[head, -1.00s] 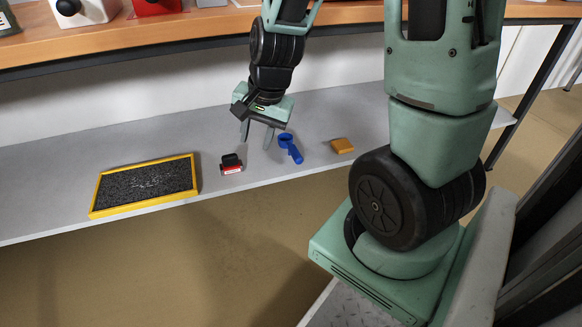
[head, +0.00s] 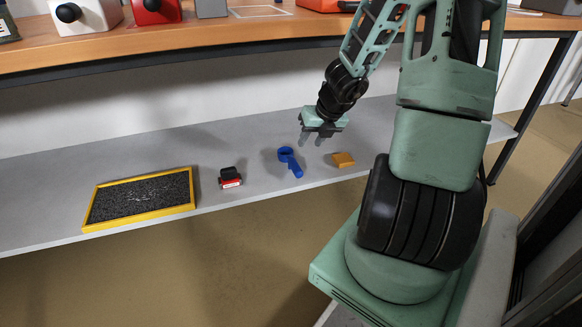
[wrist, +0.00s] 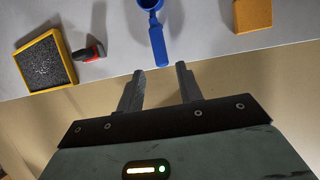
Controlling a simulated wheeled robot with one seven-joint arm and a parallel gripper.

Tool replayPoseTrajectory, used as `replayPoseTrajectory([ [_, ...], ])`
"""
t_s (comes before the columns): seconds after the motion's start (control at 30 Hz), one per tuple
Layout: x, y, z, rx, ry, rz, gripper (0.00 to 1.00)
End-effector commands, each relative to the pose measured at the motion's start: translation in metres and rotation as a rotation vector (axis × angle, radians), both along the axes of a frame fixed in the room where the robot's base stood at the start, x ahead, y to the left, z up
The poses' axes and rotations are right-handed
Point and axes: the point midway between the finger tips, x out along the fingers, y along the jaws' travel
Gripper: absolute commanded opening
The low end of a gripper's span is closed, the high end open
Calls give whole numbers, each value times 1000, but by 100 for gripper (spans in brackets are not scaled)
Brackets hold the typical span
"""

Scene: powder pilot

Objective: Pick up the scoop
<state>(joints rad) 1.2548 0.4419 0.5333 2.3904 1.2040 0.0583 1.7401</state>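The blue scoop (head: 290,161) lies on the grey lower shelf, its round cup toward the back and its handle toward the front edge. My gripper (head: 312,141) is above the shelf, up and to the right of the scoop in the head view, and apart from it. In the wrist view the scoop (wrist: 156,32) lies beyond the fingertips, its handle pointing toward the gap between them. My gripper (wrist: 158,80) also shows there with its two fingers spread and nothing between them.
A red and black stamp-like object (head: 230,177) lies left of the scoop, and an orange block (head: 343,160) lies to its right. A yellow-framed black tray (head: 140,213) is farther left. The wooden upper shelf (head: 230,40) overhangs the grey shelf (head: 60,167).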

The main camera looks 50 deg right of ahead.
Motion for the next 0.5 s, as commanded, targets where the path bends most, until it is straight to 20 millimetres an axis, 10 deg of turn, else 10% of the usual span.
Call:
replayPoseTrajectory([
  [0.5,38,-3,-83,-1,0,5,36],
])
